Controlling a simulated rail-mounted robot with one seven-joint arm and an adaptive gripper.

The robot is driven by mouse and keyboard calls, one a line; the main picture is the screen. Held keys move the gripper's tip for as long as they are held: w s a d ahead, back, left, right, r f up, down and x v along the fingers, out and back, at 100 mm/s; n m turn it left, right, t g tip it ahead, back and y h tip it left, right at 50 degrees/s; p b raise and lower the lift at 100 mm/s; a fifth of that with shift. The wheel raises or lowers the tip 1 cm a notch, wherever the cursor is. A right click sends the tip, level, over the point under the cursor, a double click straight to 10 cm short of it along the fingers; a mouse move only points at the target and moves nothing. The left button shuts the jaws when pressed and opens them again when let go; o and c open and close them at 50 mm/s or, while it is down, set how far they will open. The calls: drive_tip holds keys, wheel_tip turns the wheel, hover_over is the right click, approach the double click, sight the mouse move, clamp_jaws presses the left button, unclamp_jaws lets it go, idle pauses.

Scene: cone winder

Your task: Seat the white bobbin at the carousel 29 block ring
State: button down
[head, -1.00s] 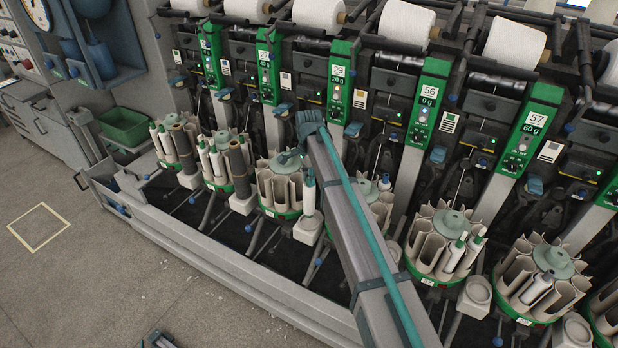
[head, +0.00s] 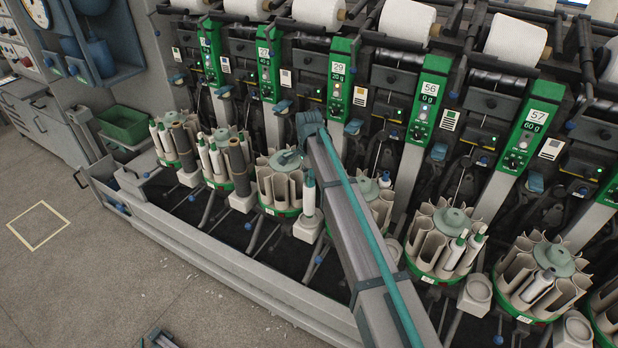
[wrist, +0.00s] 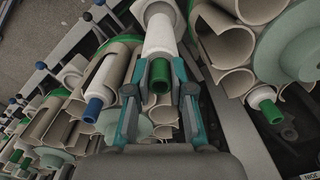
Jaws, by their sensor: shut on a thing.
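The white bobbin (head: 309,200) stands upright between my gripper and the pale carousel 29 block (head: 307,230). In the wrist view my gripper (wrist: 160,70) is shut on the bobbin's near end, with its green core (wrist: 160,86) between the teal fingers. The white body (wrist: 160,35) runs away from the camera towards a pale ring-like edge at the top. The bobbin's lower end is over the block; I cannot tell whether it is down in the ring. My gripper is mostly hidden by my arm in the head view.
Carousel 29 (head: 280,187) stands close beside the bobbin, its pockets also at the right of the wrist view (wrist: 225,40). Another carousel (wrist: 125,124) holds a blue-tipped bobbin (wrist: 95,105) close to my fingers. Rods with blue knobs stick out over the machine's front trough.

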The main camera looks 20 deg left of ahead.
drive_tip(key=shift+f+b, duration=0.4)
drive_tip(key=shift+f, duration=0.95)
drive_tip(key=c, duration=0.9)
unclamp_jaws()
drive_tip(key=shift+c, duration=0.2)
drive_tip(key=shift+r, duration=0.1)
wheel_tip(320, 180, up, 12)
drive_tip(key=shift+f, duration=0.1)
